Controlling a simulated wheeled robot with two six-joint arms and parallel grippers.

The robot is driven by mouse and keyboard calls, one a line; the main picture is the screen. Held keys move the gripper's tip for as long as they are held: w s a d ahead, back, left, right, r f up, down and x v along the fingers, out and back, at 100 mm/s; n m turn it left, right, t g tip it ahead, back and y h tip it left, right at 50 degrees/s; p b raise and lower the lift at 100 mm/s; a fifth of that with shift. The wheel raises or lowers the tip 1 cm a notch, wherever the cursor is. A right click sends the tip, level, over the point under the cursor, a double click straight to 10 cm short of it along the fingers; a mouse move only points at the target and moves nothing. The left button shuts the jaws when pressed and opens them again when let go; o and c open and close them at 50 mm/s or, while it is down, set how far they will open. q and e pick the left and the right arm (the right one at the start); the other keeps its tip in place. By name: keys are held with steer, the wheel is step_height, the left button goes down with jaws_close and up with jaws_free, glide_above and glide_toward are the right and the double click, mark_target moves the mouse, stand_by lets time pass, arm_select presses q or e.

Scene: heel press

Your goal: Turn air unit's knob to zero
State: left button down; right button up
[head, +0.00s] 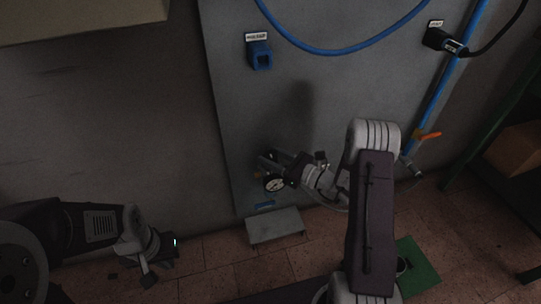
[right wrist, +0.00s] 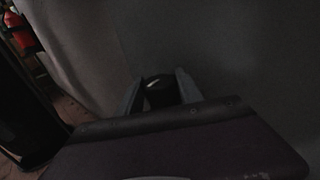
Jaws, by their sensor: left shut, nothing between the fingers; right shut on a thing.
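The air unit (head: 265,176) is mounted low on the grey panel, with a round white-faced gauge (head: 274,184) on its front. My right gripper (head: 290,172) reaches it from the right and covers much of it in the head view. In the right wrist view, the dark knob (right wrist: 160,92) with a pale mark on top stands between the two fingers of my right gripper (right wrist: 160,88), which is shut on it. The gauge's needle reading is too small to tell. My left gripper (head: 162,262) is shut and empty at the lower left, well away from the unit.
A blue socket (head: 259,55) and a black plug connector (head: 440,40) sit higher on the panel. A blue pipe (head: 446,85) with an orange valve handle (head: 427,136) runs down the right. A grey step (head: 275,226) stands below the unit, and a green mat (head: 417,268) lies at right.

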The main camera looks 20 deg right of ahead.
steer(key=o, duration=1.1)
steer(key=p+v, duration=0.4)
steer(key=v, duration=0.5)
